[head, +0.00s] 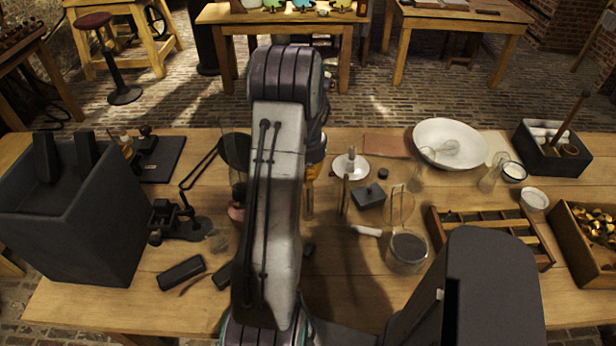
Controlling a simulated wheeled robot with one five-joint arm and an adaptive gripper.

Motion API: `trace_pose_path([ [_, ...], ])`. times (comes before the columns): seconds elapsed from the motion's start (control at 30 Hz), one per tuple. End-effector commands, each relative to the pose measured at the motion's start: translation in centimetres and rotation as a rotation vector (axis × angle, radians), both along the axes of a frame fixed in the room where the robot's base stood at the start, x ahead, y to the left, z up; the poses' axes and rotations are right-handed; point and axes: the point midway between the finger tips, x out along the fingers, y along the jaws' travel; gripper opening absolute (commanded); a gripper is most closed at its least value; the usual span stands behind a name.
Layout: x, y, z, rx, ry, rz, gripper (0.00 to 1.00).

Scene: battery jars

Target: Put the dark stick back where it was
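I cannot single out the dark stick with certainty. Thin upright rods (345,196) stand near the middle of the table, just right of my arm. Two short dark blocks lie at the front left; one (181,271) is in plain view and the other (222,276) is partly behind my arm. A large dark box (75,225) at the left has dark slabs (45,157) standing out of its top. My gripper is hidden behind my own arm, which crosses the middle of the view, so its hold does not show.
A wooden slotted rack (437,230), a glass jar (407,250) and a white bowl (449,143) stand on the right of the table (345,285). A dark box (550,155) with a pestle is at the far right. A black metal instrument (178,222) stands left of my arm.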

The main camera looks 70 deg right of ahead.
Motion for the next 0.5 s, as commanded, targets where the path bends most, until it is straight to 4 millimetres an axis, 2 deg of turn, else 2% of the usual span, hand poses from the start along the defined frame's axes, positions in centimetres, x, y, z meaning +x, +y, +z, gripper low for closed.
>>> trace_pose_path([
  [0.03,0.0,-0.01,-0.03,0.0,0.0,0.0,0.17],
  [0.27,0.0,0.0,-0.01,0.0,0.0,0.0,0.36],
  [0.5,0.0,-0.01,0.07,0.0,0.0,0.0,0.36],
])
